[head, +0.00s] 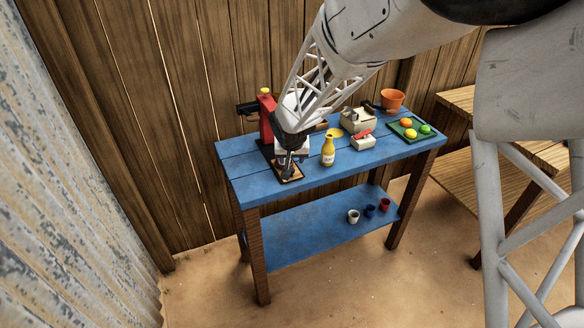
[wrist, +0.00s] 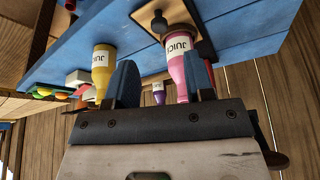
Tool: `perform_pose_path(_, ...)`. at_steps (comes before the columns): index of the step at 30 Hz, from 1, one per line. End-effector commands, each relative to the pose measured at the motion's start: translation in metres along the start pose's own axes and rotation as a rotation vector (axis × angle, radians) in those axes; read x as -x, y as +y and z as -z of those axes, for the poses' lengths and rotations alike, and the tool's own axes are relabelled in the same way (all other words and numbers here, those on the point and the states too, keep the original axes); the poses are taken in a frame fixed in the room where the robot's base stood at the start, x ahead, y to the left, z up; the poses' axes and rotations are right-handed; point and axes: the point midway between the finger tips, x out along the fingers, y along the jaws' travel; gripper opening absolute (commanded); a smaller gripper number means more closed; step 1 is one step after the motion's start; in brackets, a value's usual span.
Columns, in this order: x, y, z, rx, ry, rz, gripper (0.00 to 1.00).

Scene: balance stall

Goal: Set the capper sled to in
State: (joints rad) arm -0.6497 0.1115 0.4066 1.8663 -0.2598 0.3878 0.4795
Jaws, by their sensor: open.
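The red capper (head: 266,115) stands at the back left of the blue table. What looks like its sled, a dark-edged tan board (head: 289,176), reaches toward the front edge. In the wrist view the tan board (wrist: 147,14) carries a black knob (wrist: 158,24). A pink juice bottle (wrist: 177,50) stands at the board, partly behind one finger. My gripper (head: 288,165) is over the board in the head view and hides part of it. In the wrist view my gripper (wrist: 162,82) is open, its two dark fingers apart, with the knob beyond them. Contact with the knob cannot be told.
A yellow bottle (head: 328,151) stands right of my gripper; a purple bottle (wrist: 158,92) shows farther back. A small red-topped box (head: 362,141), a green fruit tray (head: 402,134) and an orange pot (head: 392,100) are to the right. Cups (head: 370,211) stand on the lower shelf.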

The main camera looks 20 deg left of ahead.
Motion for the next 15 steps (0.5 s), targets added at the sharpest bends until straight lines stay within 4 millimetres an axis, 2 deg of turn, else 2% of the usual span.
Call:
perform_pose_path(8,-0.005,0.0,0.0,0.0,-0.001,0.0,0.49)
perform_pose_path(15,-0.021,0.0,0.0,0.001,-0.001,0.0,0.49)
